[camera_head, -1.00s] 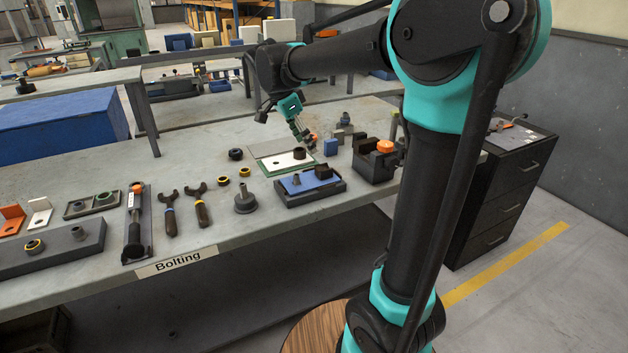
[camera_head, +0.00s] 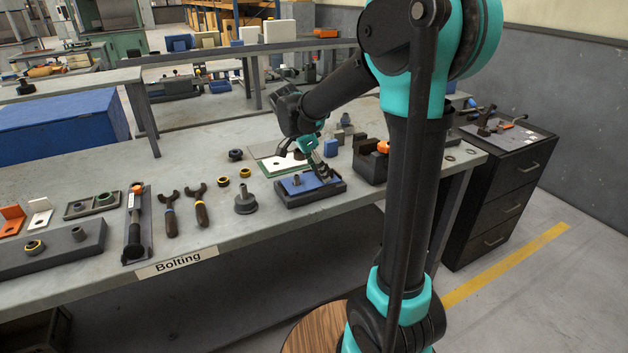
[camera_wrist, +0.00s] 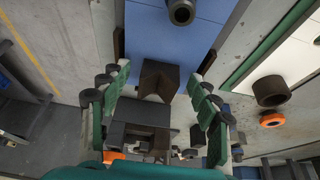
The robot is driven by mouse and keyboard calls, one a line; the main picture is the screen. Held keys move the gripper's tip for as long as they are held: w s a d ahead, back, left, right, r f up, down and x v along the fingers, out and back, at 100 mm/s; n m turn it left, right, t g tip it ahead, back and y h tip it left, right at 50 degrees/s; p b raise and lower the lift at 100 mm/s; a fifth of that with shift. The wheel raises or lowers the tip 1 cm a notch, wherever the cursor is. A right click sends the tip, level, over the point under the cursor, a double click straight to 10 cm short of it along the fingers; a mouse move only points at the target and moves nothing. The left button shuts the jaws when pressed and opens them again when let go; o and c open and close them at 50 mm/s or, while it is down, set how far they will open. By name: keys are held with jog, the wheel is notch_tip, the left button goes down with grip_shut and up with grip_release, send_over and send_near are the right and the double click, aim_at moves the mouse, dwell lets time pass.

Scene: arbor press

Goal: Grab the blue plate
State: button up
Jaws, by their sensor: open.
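The blue plate (camera_head: 300,187) lies in a dark tray (camera_head: 311,199) on the bench. A grey cylindrical piece (camera_head: 296,180) stands on its left part. In the wrist view the blue plate (camera_wrist: 165,38) fills the upper middle, with a dark notched block (camera_wrist: 158,80) at its near edge and the cylinder (camera_wrist: 181,11) farther up. My gripper (camera_head: 322,171) is over the right part of the tray, pointing down. In the wrist view its two green-padded fingers (camera_wrist: 157,82) are apart, with the notched block seen between them. Contact with the plate cannot be told.
A white plate on a green base (camera_head: 283,162) lies just behind the tray. A dark fixture with an orange part (camera_head: 371,162) stands to the right. A flanged grey piece (camera_head: 245,202) stands to the left. Tools lie farther left.

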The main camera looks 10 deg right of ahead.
grip_shut()
dwell(0.4)
jog(key=shift+r, duration=0.1)
